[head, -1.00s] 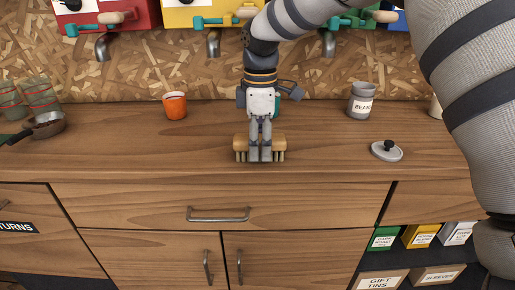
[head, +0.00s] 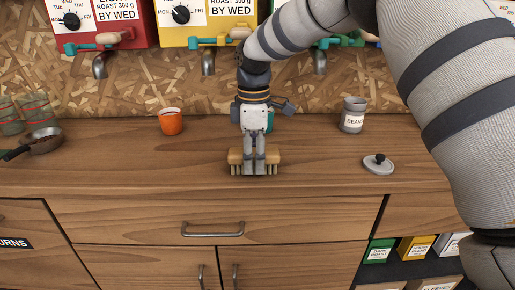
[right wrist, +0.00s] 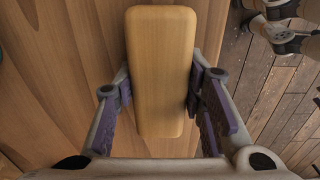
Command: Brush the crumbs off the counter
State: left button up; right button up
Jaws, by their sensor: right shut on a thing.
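A brush (head: 236,156) with a pale wooden back and short bristles is upright on the wooden counter (head: 320,180), near the front edge, bristles down. My right gripper (head: 254,168) points down and is shut on the brush. In the right wrist view the wooden back (right wrist: 161,75) of the brush lies between the two fingers of my right gripper (right wrist: 160,110). I cannot make out crumbs on the counter in the head view; any close to the brush may be hidden. My left gripper is not in view.
An orange cup (head: 171,125), a grey beans tin (head: 352,118) and a grey lid (head: 378,168) stand on the counter. A teal thing is partly hidden behind my right gripper. A pan (head: 42,142) and glasses (head: 34,110) are at left. Counter between cup and brush is clear.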

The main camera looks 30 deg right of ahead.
aim_at(255, 183)
jog(key=shift+s+a+f+p, duration=0.15)
jog(key=shift+s+a, duration=0.25)
jog(key=shift+s, duration=0.25)
jog(key=shift+s+a+f+p, duration=0.1)
jog(key=shift+s+a, duration=0.3)
jog(key=shift+s, duration=0.3)
jog(key=shift+s+a+f+p, duration=0.15)
jog(key=shift+s+a, duration=0.25)
jog(key=shift+s, duration=0.25)
jog(key=shift+w+r, duration=0.1)
jog(key=shift+r, duration=3.05)
jog(key=shift+r, duration=0.1)
jog(key=shift+r, duration=1.45)
